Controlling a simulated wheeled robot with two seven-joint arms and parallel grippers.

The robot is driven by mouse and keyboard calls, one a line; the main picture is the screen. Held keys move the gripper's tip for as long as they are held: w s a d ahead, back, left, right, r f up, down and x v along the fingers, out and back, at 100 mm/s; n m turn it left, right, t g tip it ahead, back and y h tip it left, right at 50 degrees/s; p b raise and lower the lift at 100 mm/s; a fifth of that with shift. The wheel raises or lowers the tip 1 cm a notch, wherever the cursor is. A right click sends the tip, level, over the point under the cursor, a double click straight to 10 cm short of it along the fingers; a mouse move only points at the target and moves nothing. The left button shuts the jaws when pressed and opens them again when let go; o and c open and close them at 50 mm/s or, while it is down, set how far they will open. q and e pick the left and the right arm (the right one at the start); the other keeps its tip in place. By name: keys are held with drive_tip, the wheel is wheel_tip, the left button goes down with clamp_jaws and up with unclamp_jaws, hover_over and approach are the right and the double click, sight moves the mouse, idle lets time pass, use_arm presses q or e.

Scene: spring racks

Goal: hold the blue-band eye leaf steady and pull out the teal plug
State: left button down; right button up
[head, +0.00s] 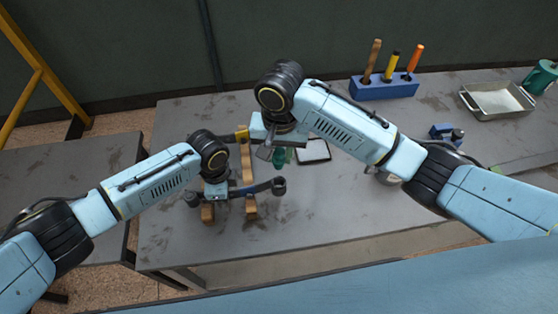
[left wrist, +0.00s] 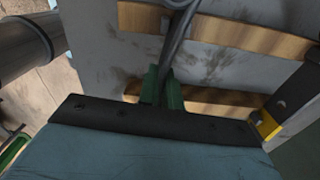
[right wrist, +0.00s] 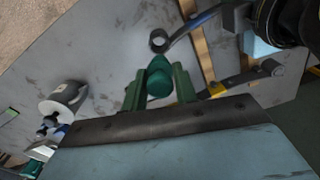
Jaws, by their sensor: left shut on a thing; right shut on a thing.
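The dark leaf (head: 262,187) with a bluish band lies across wooden bars (head: 250,207) on the grey bench. Its round eye (head: 279,186) is at the right end and also shows as a dark ring in the right wrist view (right wrist: 158,40). My left gripper (head: 215,193) is shut on the leaf; in the left wrist view its green fingers (left wrist: 162,85) close on a grey bar. My right gripper (right wrist: 160,88) is shut on the teal plug (right wrist: 159,77), which also shows in the head view (head: 279,159). The plug appears apart from the eye.
A yellow-banded part (head: 242,135) is behind the leaf. A flat pale pad (head: 314,150) lies to the right. A blue tool block (head: 385,88), a metal tray (head: 497,99) and a green container (head: 541,77) stand farther back. The front right bench is mostly clear.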

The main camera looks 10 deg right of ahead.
drive_tip(key=shift+r, duration=0.15)
drive_tip(key=o, duration=0.4)
drive_tip(key=shift+c, duration=0.2)
drive_tip(key=c, duration=0.4)
drive_tip(key=shift+o, duration=0.2)
use_arm(q)
drive_tip(key=c, duration=1.5)
unclamp_jaws()
wheel_tip(320, 180, up, 12)
